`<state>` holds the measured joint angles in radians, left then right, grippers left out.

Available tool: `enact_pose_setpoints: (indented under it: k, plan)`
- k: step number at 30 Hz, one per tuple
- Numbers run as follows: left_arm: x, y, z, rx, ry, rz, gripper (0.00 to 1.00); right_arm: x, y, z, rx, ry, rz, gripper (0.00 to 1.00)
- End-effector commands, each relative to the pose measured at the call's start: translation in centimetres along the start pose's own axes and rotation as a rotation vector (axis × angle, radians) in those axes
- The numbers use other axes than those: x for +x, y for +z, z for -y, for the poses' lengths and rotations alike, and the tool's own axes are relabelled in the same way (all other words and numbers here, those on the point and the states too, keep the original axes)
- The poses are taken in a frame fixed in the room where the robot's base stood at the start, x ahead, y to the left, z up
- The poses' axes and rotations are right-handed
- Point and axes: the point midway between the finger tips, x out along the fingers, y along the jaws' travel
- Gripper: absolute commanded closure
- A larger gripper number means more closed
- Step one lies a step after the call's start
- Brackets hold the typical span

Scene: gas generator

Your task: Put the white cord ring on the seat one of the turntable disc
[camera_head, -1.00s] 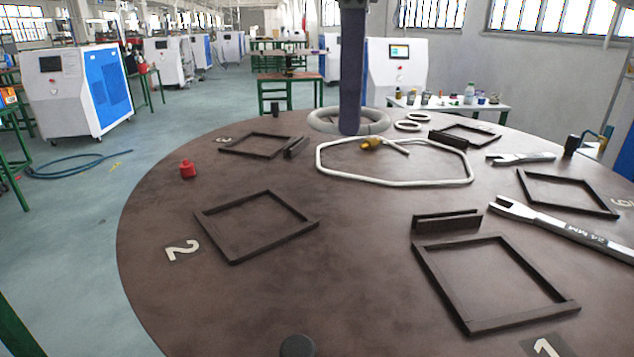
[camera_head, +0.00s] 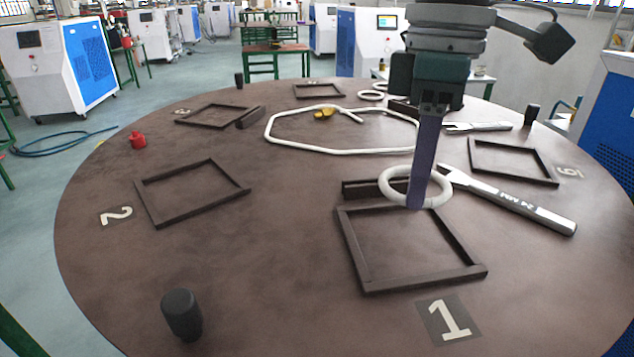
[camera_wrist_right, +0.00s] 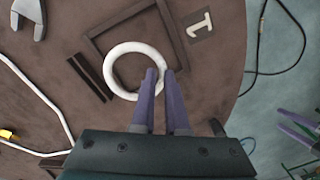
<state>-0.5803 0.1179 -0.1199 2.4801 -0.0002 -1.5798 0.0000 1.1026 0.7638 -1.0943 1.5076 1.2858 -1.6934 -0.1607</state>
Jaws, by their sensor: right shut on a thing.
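My right gripper (camera_head: 420,200) is shut on the white cord ring (camera_head: 389,186). It grips one side of the ring and holds it roughly level, apparently above the disc. In the head view the ring is over the far side of seat one, a dark square frame (camera_head: 354,256) beside the "1" label (camera_head: 449,319). The right wrist view shows the ring (camera_wrist_right: 109,72) overlapping the frame (camera_wrist_right: 100,45), between the two finger tips (camera_wrist_right: 158,72). The seat's inside looks empty. Purple fingers at the right edge of the wrist view look like my left gripper (camera_wrist_right: 297,126), open.
A dark slotted block (camera_head: 360,188) stands behind seat one, partly under the ring. A large wrench (camera_head: 520,205) lies to the right. A white cord loop (camera_head: 300,150), smaller rings (camera_head: 371,96) and other frames lie farther back. A black peg (camera_head: 181,313) stands at front left.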

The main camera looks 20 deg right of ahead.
Motion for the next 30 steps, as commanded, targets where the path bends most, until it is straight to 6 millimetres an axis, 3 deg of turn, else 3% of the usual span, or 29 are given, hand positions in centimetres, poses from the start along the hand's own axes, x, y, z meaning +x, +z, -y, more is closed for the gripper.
enact_pose_setpoints:
  k: [3,8,15,28,29,30]
  plan:
    - [0.2,0.1,0.0,0.0,0.0,-0.001,0.15,2.4,0.0,-0.1,0.0,-0.002,0.002,1.0]
    - [0.3,0.1,0.0,0.0,0.0,-0.001,0.15,3.8,0.0,-0.2,0.0,-0.001,0.0,1.0]
    - [0.7,0.2,0.0,0.001,-0.001,-0.001,0.15,7.3,0.0,-0.4,0.001,-0.001,0.0,1.0]
    - [0.7,0.2,0.1,0.003,-0.003,0.0,0.15,8.0,-0.1,-0.4,-0.001,0.0,-0.001,1.0]
    - [0.7,0.2,0.1,0.003,-0.003,0.0,0.15,8.0,-0.1,-0.5,-0.001,0.0,-0.002,0.85]
    - [0.7,0.2,0.1,0.004,-0.003,0.0,0.15,8.0,-0.1,-0.5,-0.001,0.0,-0.002,0.8]
